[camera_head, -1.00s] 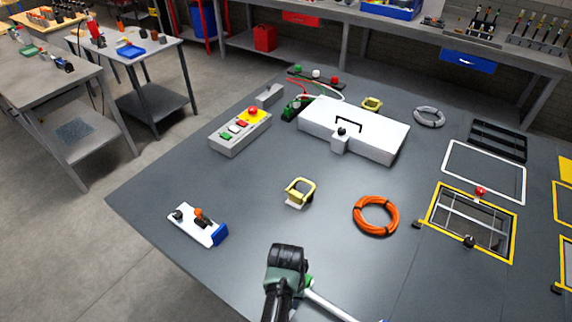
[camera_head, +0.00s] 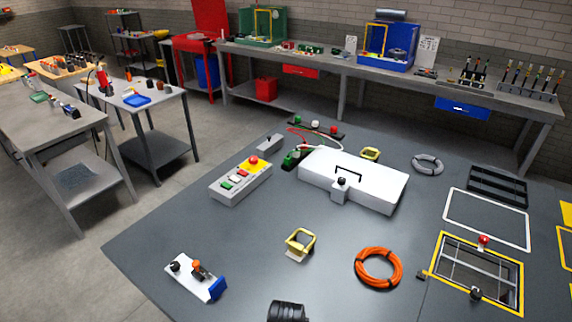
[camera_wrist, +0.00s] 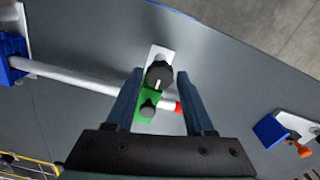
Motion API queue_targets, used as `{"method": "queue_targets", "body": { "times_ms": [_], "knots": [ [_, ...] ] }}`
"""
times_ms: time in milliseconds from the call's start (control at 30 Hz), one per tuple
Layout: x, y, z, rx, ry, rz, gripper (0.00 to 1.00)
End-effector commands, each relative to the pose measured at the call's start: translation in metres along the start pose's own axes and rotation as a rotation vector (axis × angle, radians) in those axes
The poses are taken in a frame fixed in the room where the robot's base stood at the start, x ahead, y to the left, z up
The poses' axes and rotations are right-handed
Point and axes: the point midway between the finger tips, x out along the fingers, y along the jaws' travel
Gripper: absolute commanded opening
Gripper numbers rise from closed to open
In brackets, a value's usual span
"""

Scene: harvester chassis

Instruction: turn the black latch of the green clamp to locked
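The green clamp (camera_wrist: 152,98) shows in the wrist view, on a white plate (camera_wrist: 156,53). A round black knob with a pale line (camera_wrist: 159,76) sits at its upper end, and a smaller black knob (camera_wrist: 147,109) lies below it. I cannot tell for certain which is the latch. A white rod (camera_wrist: 75,76) meets the clamp, and a red end (camera_wrist: 178,108) shows on its right. My gripper (camera_wrist: 160,73) is open, with one finger on each side of the clamp; contact cannot be told. In the head view the clamp is out of frame.
A blue block (camera_wrist: 13,58) holds the rod's far end. A white plate with an orange lever (camera_head: 198,270) and blue end stands left on the table. A yellow-topped bracket (camera_head: 300,244), an orange cable coil (camera_head: 379,268) and a white box (camera_head: 375,185) lie beyond. Bare tabletop separates them.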

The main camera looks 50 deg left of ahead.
Motion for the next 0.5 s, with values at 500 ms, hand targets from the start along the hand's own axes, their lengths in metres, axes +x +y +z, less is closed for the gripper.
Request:
{"method": "queue_targets", "body": {
  "times_ms": [500],
  "knots": [
    [-0.017, 0.000, -0.001, -0.002, 0.003, 0.000, 0.56]
  ]
}}
